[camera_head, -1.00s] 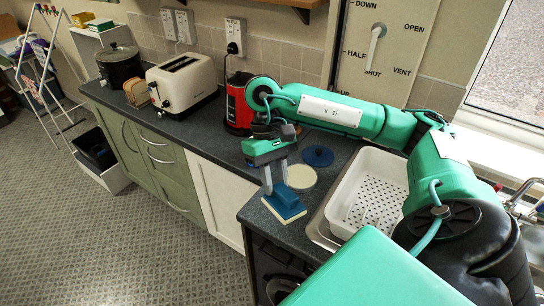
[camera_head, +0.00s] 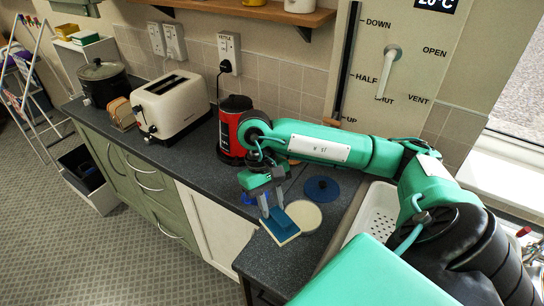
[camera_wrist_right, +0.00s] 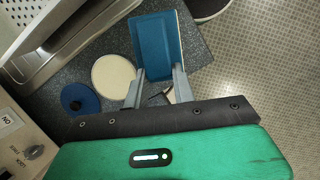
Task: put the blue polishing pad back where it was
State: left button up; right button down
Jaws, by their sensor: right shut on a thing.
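The blue polishing pad (camera_head: 279,220) is a rectangular blue slab with a cream layer along its edge. My right gripper (camera_head: 272,211) is shut on it at one end, fingers pointing down. In the wrist view the pad (camera_wrist_right: 160,38) extends beyond the fingertips (camera_wrist_right: 159,76) over the dark worktop. The pad is close to the worktop's front edge; I cannot tell whether it touches the surface. A round cream disc (camera_head: 305,215) lies right beside it, and a round blue disc with a dark centre (camera_head: 322,189) lies farther back. My left gripper is not in view.
The white perforated sink tray (camera_head: 372,214) is right of the discs, partly behind my arm. A red kettle (camera_head: 232,130), a cream toaster (camera_head: 172,103) and a black cooker pot (camera_head: 103,82) stand along the wall. Some worktop (camera_head: 195,158) in front of the kettle is free.

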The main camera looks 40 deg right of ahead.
aim_at(272, 215)
notch_tip(272, 215, down, 4)
jog(key=shift+s+a+f+p, duration=0.1)
jog(key=shift+s+p, duration=0.05)
jog(key=shift+p, duration=0.55)
notch_tip(272, 215, down, 5)
jog(key=shift+p, duration=0.65)
notch_tip(272, 215, down, 3)
jog(key=shift+f+p, duration=0.15)
jog(key=shift+p, duration=0.55)
jog(key=shift+f, duration=0.5)
jog(key=c, duration=1.1)
grip_release()
jog(key=shift+c, duration=0.2)
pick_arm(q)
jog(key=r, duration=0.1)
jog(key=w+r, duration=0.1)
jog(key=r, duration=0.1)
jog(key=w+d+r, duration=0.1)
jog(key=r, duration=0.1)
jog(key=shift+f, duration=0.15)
pick_arm(e)
jog(key=shift+r, duration=0.1)
